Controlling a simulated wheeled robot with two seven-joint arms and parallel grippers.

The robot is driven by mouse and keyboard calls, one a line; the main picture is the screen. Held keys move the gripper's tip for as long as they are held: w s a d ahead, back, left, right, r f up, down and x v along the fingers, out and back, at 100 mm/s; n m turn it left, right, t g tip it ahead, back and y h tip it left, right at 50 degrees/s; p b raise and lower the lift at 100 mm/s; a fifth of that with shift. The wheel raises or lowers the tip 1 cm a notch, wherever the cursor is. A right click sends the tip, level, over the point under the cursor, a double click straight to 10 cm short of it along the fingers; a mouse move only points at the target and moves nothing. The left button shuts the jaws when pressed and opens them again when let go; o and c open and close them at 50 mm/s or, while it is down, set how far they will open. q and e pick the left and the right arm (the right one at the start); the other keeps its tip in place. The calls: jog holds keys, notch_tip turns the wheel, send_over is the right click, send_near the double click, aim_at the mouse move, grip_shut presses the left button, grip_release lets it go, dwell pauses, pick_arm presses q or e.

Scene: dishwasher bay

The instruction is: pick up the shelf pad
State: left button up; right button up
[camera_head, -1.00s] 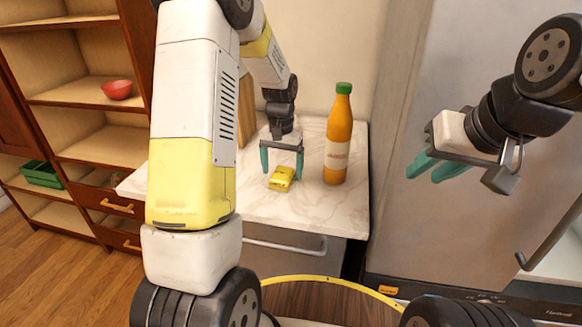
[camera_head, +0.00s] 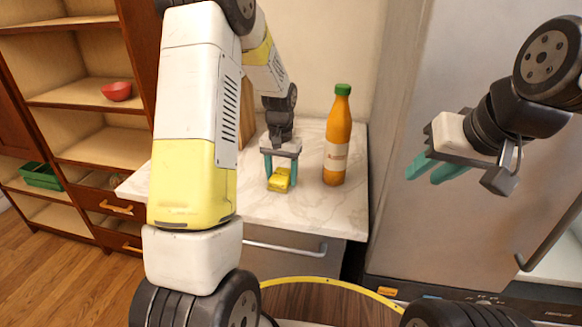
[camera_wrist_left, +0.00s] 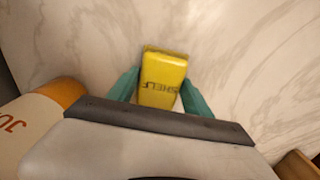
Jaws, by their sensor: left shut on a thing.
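The shelf pad is a small yellow block (camera_head: 279,181) on the marble counter in the head view. In the left wrist view the fingers (camera_wrist_left: 160,90) flank the pad. I cannot tell whether the pad is clear of the counter. My right gripper (camera_head: 430,170) is far to the right in front of the grey appliance, with its teal fingers apart and nothing between them.
An orange bottle with a green cap (camera_head: 338,135) stands just right of the left gripper. The marble counter (camera_head: 320,215) has bare room in front. A shelf unit at left holds a red bowl (camera_head: 117,91) and a green crate (camera_head: 42,175).

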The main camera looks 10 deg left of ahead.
aim_at(283, 175)
pick_arm(q)
jog(key=shift+r, duration=0.45)
jog(key=r, duration=0.2)
jog(key=shift+s+d+r, duration=0.2)
jog(key=shift+r, duration=0.2)
jog(key=s+d, duration=0.2)
jog(key=s, duration=0.2)
jog(key=s+d+r, duration=0.1)
jog(key=s+d, duration=0.2)
jog(key=s, duration=0.1)
jog(key=s+d, duration=0.3)
jog(key=s, duration=0.2)
jog(key=shift+d+r, duration=0.1)
jog(key=shift+r, duration=0.05)
jog(key=o, duration=0.5)
jog(key=c, duration=0.3)
